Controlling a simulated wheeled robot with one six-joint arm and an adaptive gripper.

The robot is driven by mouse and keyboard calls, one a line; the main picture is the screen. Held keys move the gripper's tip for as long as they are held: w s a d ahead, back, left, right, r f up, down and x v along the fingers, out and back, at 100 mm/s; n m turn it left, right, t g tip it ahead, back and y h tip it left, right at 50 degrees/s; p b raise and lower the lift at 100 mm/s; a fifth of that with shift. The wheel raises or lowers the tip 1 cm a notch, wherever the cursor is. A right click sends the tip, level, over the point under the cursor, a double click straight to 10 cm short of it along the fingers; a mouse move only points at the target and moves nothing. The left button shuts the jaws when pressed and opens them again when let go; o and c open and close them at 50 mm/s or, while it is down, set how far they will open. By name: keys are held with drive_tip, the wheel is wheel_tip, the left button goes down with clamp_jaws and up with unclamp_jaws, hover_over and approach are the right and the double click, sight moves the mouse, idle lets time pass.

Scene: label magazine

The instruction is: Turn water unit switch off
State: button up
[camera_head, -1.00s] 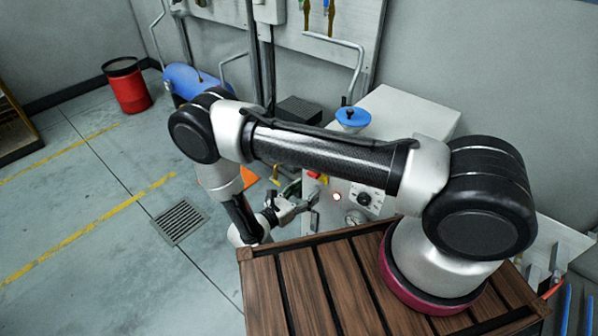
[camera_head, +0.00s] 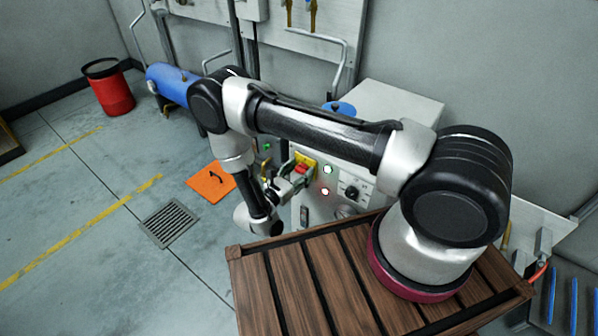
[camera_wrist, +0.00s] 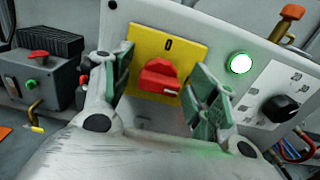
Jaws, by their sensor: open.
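The water unit (camera_head: 395,101) is a pale grey box with a sloped control panel, partly hidden behind my arm in the head view. Its red rotary switch (camera_wrist: 158,77) sits on a yellow plate (camera_wrist: 185,50) marked 0 at the top. The switch knob lies roughly crosswise, slightly tilted. My gripper (camera_wrist: 160,92) is open, with its green-padded fingers on either side of the switch and apart from it. In the head view the switch (camera_head: 302,169) shows just beyond my gripper (camera_head: 287,176).
Right of the switch are a lit green lamp (camera_wrist: 240,63) and a black selector knob (camera_wrist: 280,108). A dark finned box (camera_wrist: 40,80) with a small red switch stands at left. An orange plate (camera_head: 211,182) and a floor drain (camera_head: 168,223) lie on the open floor.

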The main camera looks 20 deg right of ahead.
drive_tip(key=c, duration=1)
drive_tip(key=shift+n, duration=0.3)
drive_tip(key=n, duration=0.3)
drive_tip(key=shift+n, duration=0.4)
drive_tip(key=n, duration=0.4)
drive_tip(key=shift+w+a+f+n, duration=0.1)
drive_tip(key=shift+w+n, duration=0.05)
drive_tip(key=shift+n, duration=0.15)
drive_tip(key=n, duration=0.4)
drive_tip(key=shift+f+n, duration=0.15)
drive_tip(key=shift+n, duration=2.25)
